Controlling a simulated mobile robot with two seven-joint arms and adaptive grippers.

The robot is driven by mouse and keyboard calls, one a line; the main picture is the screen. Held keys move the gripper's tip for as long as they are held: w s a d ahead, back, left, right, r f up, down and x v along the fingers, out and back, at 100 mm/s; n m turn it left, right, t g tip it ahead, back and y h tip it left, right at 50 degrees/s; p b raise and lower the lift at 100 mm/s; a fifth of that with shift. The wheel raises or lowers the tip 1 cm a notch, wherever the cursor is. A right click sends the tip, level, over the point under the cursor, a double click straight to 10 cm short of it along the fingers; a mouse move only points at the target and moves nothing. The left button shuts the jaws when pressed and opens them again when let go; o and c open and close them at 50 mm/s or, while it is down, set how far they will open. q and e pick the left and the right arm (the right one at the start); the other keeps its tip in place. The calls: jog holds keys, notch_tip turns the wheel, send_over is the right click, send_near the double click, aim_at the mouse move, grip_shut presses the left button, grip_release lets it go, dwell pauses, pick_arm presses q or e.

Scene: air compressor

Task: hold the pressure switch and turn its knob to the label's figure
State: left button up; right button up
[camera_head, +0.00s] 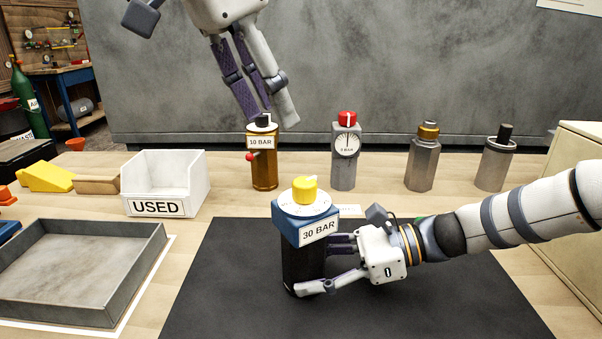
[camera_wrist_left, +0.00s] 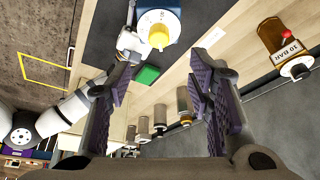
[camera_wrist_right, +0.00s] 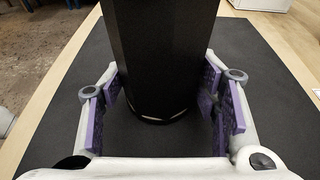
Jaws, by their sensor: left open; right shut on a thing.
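The pressure switch has a black body, a blue head (camera_head: 290,221) with a "30 BAR" label (camera_head: 319,231), and a yellow knob (camera_head: 305,189) on a white dial. It stands upright on the dark mat. My right gripper (camera_head: 318,264) is shut around its lower body from the right; the black body (camera_wrist_right: 160,50) fills the space between its fingers in the right wrist view. My left gripper (camera_head: 266,116) is open and empty, above and behind the switch. The left wrist view shows the knob (camera_wrist_left: 158,37) and dial beyond its fingers. The dial figures are too small to read.
An amber "10 BAR" unit (camera_head: 264,170) stands close below my left fingertips in the head view. A red-capped gauge (camera_head: 346,155) and two metal fittings (camera_head: 423,165) stand to its right. A white "USED" bin (camera_head: 190,188) and grey tray (camera_head: 140,262) lie left.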

aim_at(304, 181)
pick_arm(q)
jog(key=x, duration=1.1)
jog(key=shift+s+f, duration=0.1)
jog(key=shift+f, duration=0.1)
jog(key=shift+c, duration=0.6)
grip_shut()
